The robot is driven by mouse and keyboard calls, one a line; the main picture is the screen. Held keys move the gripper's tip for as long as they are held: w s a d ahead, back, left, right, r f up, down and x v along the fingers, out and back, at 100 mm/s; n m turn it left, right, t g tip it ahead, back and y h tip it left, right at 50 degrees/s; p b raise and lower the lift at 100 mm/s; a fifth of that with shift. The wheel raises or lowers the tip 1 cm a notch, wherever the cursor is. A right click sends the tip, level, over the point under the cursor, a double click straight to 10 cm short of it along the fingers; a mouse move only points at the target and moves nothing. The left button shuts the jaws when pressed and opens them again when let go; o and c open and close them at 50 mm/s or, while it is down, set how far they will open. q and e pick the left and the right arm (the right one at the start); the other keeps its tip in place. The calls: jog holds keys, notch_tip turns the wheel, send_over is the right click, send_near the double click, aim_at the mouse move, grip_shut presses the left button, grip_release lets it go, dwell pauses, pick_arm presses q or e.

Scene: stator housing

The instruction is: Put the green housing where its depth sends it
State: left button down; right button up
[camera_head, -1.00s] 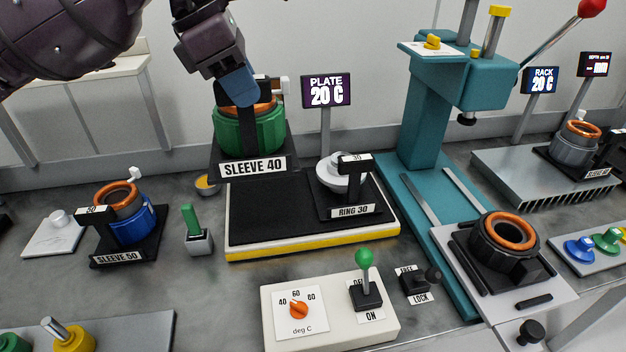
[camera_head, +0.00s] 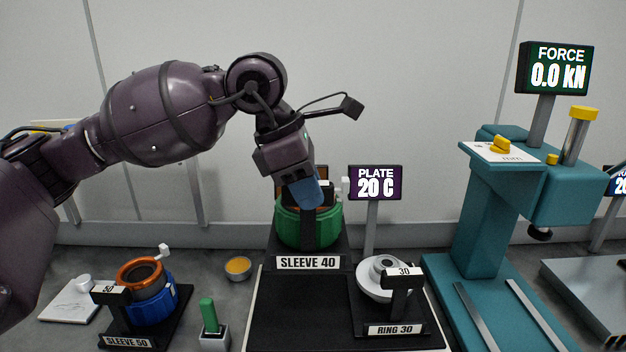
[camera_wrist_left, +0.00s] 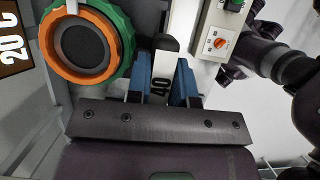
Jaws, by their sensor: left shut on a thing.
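The green housing (camera_head: 303,228), with an orange coil inside, sits upright in the black SLEEVE 40 carrier (camera_head: 309,263) at the rear of the black-topped plate (camera_head: 295,312). I cannot tell whether the carrier rests or is slightly raised. My left gripper (camera_head: 306,192) points down at the carrier's upright handle, which partly hides the housing. In the left wrist view, its blue fingers (camera_wrist_left: 163,85) are shut on the handle marked 40 (camera_wrist_left: 160,82). The green housing (camera_wrist_left: 126,38) with its orange ring is left of them. I cannot make out my right gripper.
RING 30 (camera_head: 395,330) stands on the plate's right side. The blue housing (camera_head: 155,305) in SLEEVE 50 (camera_head: 127,341) is at left, near a green-handled block (camera_head: 209,318) and yellow dish (camera_head: 238,267). The teal press (camera_head: 485,225) is right; displays read PLATE 20 C (camera_head: 376,183) and FORCE 0.0 kN (camera_head: 555,68).

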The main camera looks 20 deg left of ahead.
aim_at(310, 273)
pick_arm(q)
notch_tip(310, 273, down, 16)
jog(key=shift+w+r+b, duration=0.1)
jog(key=shift+b, duration=0.7)
jog(key=shift+f, duration=0.2)
jog(key=c, duration=1)
grip_release()
jog(key=shift+f, duration=0.1)
jog(key=p+v, duration=0.1)
jog(key=v, duration=1.1)
